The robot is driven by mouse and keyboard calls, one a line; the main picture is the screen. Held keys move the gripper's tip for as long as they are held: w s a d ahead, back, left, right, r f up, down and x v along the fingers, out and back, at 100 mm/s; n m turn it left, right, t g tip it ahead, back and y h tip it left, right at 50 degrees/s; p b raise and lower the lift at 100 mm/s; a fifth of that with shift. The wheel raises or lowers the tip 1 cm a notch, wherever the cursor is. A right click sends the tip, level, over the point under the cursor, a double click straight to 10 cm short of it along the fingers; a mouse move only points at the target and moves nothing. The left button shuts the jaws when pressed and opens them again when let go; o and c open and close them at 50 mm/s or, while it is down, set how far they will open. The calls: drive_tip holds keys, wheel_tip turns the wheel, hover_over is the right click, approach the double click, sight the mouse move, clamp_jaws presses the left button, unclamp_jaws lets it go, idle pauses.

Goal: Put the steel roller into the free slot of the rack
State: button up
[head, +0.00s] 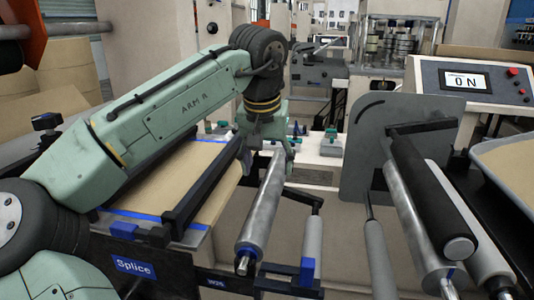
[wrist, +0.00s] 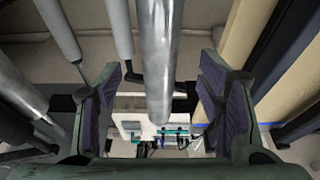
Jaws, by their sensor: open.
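A shiny steel roller (head: 262,215) slopes down toward the front in the middle of the head view, with a thin shaft at its near end. It also shows in the wrist view (wrist: 157,60), running between the finger pads. My gripper (wrist: 158,100) is open, one purple-padded finger on each side of the roller, with visible gaps. In the head view my gripper (head: 284,140) is at the roller's far end, and its fingers are hard to make out. A blue-tipped holder (head: 307,273) stands beside the roller's near end. I cannot tell which slot of the rack is free.
A grey roller (head: 313,240) is close on the right, and another grey roller (head: 377,260) stands farther right. Beyond are a second steel roller (head: 417,225) and a black roller (head: 430,190) by a grey plate (head: 365,140). A splice table (head: 130,215) with black bars lies left.

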sight(270, 183)
drive_tip(key=b+x, duration=0.2)
drive_tip(key=x, duration=0.7)
drive_tip(key=shift+w+f, duration=0.15)
drive_tip(key=shift+f, duration=0.15)
drive_tip(key=shift+r, duration=0.15)
clamp_jaws()
idle(0.6)
